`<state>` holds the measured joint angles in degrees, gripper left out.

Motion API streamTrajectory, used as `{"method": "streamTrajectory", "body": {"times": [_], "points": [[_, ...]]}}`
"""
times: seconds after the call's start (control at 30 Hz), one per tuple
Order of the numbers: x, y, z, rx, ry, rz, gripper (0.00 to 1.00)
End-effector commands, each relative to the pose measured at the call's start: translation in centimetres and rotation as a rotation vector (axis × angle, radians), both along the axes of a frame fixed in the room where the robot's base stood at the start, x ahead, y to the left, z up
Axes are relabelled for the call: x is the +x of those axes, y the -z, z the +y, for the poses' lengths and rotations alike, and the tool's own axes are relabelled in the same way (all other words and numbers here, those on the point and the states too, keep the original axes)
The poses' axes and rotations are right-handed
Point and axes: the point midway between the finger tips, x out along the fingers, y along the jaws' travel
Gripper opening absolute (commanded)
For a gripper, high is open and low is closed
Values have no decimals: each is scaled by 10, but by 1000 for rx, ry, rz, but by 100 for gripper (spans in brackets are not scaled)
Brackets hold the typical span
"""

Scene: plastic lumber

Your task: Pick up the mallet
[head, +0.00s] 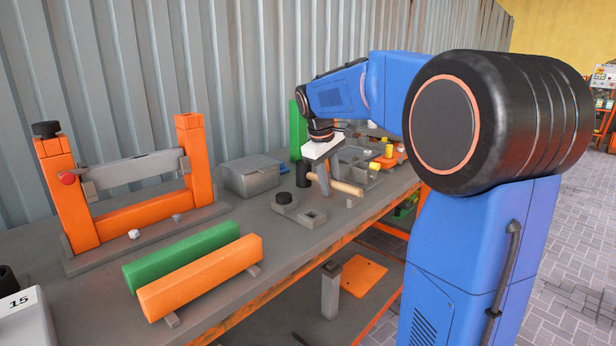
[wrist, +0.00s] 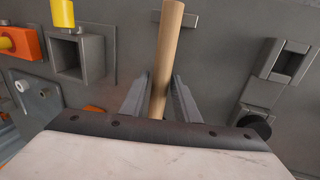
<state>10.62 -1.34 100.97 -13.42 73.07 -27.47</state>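The mallet's pale wooden handle (head: 347,188) lies over the grey workbench in the head view. An upright black cylinder (head: 304,174) at the handle's left end looks like its head. My gripper (head: 327,183) points down over the handle near that end. In the wrist view the handle (wrist: 166,45) runs from the top edge down between the two grey fingers of my gripper (wrist: 161,78). The fingers stand apart, one on each side of the handle, with narrow gaps showing. The mallet's head is hidden behind the gripper body in the wrist view.
A grey box (head: 252,178) stands behind the mallet, left of it. A grey block with a black knob (head: 284,198) lies in front. Green (head: 182,255) and orange (head: 200,277) beams and an orange-posted frame (head: 82,195) occupy the left. A square grey socket (wrist: 78,57) is near the gripper.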

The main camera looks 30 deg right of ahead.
Motion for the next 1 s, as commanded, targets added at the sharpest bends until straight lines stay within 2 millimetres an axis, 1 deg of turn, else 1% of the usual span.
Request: {"method": "streamTrajectory", "body": {"times": [0.23, 0.33, 0.37, 0.63, 0.73, 0.87, 1.0], "points": [[0, 1, 0, 0, 0, 0, 28], [0, 1, 0, 0, 0, 0, 4], [0, 1, 0, 0, 0, 0, 0], [0, 0, 0, -1, 0, -1, 0], [1, -4, 0, 0, -1, -2, 0], [1, -21, 0, -1, 0, -4, 0], [1, -47, 0, -1, 1, -4, 0]]}}
